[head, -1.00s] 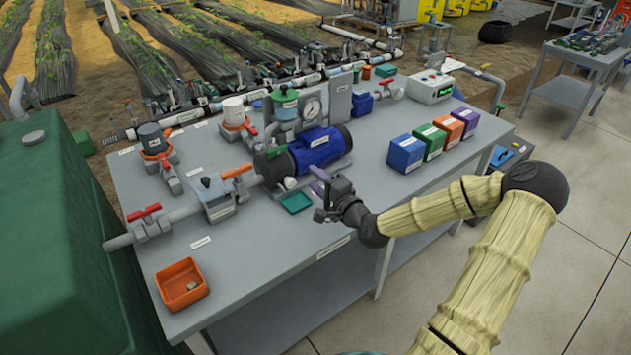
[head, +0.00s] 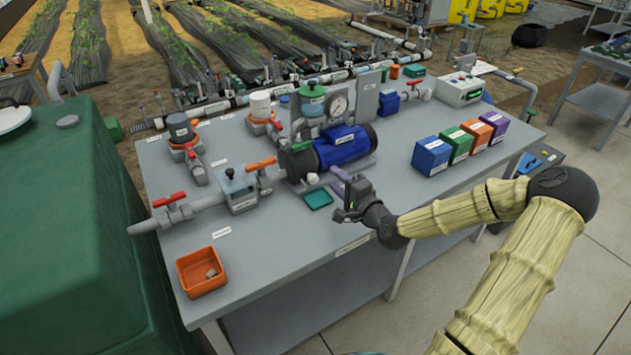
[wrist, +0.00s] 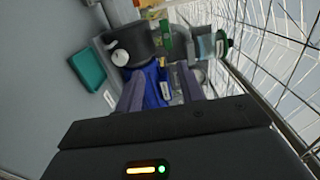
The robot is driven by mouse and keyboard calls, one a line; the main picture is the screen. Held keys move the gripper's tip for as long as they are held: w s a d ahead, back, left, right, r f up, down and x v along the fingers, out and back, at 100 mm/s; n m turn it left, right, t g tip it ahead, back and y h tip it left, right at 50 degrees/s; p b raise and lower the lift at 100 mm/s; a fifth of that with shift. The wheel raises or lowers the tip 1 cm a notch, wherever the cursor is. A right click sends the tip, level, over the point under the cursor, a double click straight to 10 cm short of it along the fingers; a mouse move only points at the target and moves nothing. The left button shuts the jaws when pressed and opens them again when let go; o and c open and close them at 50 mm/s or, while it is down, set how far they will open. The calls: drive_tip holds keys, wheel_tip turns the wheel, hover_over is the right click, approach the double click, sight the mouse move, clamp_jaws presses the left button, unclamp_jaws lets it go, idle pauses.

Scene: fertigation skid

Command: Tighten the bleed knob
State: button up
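A small white knob (head: 312,179), which looks like the bleed knob, sits on the front of the dark casing of the blue pump (head: 342,145). In the wrist view the white knob (wrist: 120,57) shows up and left of my fingers, on the dark casing, with the blue motor (wrist: 156,84) beyond the fingers. My gripper (head: 338,180) is just right of the knob and in front of the pump, apart from the knob. Its two purple fingers (wrist: 161,92) are spread with nothing held between them.
A teal tray (head: 318,198) lies on the bench below the pump. Pipework with red-handled (head: 169,200) and orange-handled (head: 260,163) valves runs left of it. An orange bin (head: 201,273) stands at the front left corner. Several coloured boxes (head: 430,156) stand to the right.

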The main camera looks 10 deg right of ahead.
drive_tip(key=s+a+f+n+g, duration=0.2)
drive_tip(key=f+n+g, duration=0.1)
drive_tip(key=s+a+f+n+g+h, duration=0.1)
drive_tip(key=s+a+f+n+g, duration=0.1)
drive_tip(key=s+f+n+g, duration=0.1)
drive_tip(key=s+a+f+n+g+h, duration=0.1)
drive_tip(key=s+a+f+n+g, duration=0.1)
drive_tip(key=s+n+g, duration=0.1)
drive_tip(key=shift+s+a+f, duration=0.2)
drive_tip(key=shift+a+f, duration=0.1)
drive_tip(key=shift+f, duration=0.1)
drive_tip(key=s+r+n+g+h, duration=0.2)
drive_tip(key=s+r, duration=0.2)
drive_tip(key=s, duration=0.3)
drive_tip(key=s+r+n+g+h, duration=0.1)
drive_tip(key=s+r+n+g, duration=0.2)
drive_tip(key=s, duration=0.5)
drive_tip(key=shift+s+d+r+h, duration=0.3)
drive_tip(key=shift+r+h, duration=0.1)
drive_tip(key=shift+r, duration=0.5)
drive_tip(key=shift+w, duration=0.1)
drive_tip(key=shift+c, duration=0.2)
